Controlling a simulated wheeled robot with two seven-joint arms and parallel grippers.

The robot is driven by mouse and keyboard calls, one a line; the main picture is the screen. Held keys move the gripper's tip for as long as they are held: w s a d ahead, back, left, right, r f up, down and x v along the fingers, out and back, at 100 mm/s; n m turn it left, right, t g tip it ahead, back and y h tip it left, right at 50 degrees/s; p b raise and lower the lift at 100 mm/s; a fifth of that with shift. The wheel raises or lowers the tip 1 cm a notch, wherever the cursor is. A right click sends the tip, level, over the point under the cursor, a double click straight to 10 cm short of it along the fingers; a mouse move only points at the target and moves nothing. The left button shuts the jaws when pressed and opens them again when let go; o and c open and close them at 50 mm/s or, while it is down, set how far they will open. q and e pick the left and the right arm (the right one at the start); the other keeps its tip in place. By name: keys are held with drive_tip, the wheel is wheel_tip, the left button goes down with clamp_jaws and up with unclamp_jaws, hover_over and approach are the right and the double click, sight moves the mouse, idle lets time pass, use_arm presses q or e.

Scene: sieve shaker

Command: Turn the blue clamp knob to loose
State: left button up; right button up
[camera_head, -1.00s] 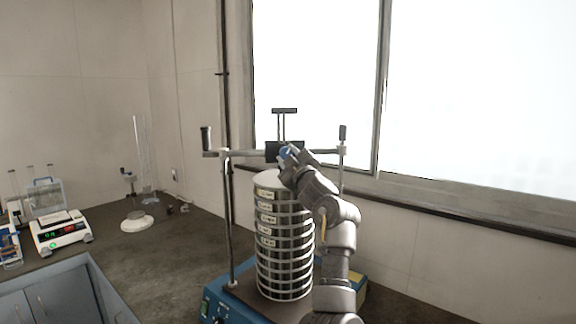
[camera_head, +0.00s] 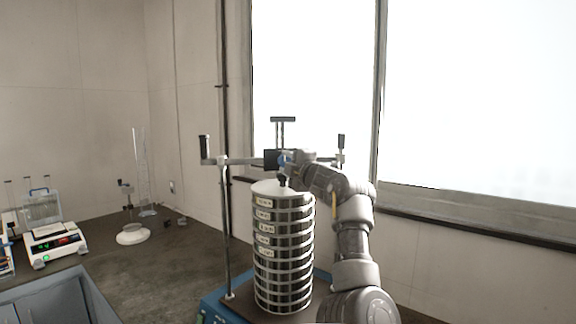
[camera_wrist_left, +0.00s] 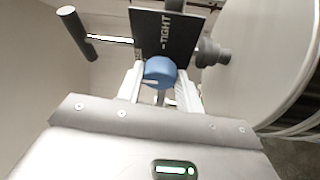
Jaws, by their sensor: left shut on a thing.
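The blue clamp knob (camera_wrist_left: 158,68) shows in the left wrist view between the two pale fingers of my left gripper (camera_wrist_left: 159,86), which is shut on it. Behind the knob is a dark plate (camera_wrist_left: 166,33) with the word TIGHT and a small mark beside it. In the head view my left gripper (camera_head: 288,162) reaches in from the right at the crossbar (camera_head: 240,160), above the sieve stack (camera_head: 284,245). It mostly hides the blue knob (camera_head: 281,159) there. The knob's exact angle cannot be told. My right gripper is not in view.
The sieve stack stands on the blue shaker base (camera_head: 215,308) between two upright rods (camera_head: 226,230). Dark handles (camera_head: 204,147) stand at the crossbar's ends. A balance (camera_head: 53,244) and glassware are at the left. The counter between is mostly clear.

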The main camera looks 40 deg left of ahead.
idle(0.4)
use_arm(q)
drive_tip(key=o, duration=1)
drive_tip(key=shift+s+d+f+b, duration=0.15)
drive_tip(key=shift+d+b, duration=0.15)
drive_tip(key=shift+d, duration=0.05)
drive_tip(key=b+v, duration=0.4)
drive_tip(key=v, duration=0.6)
drive_tip(key=shift+b, duration=0.35)
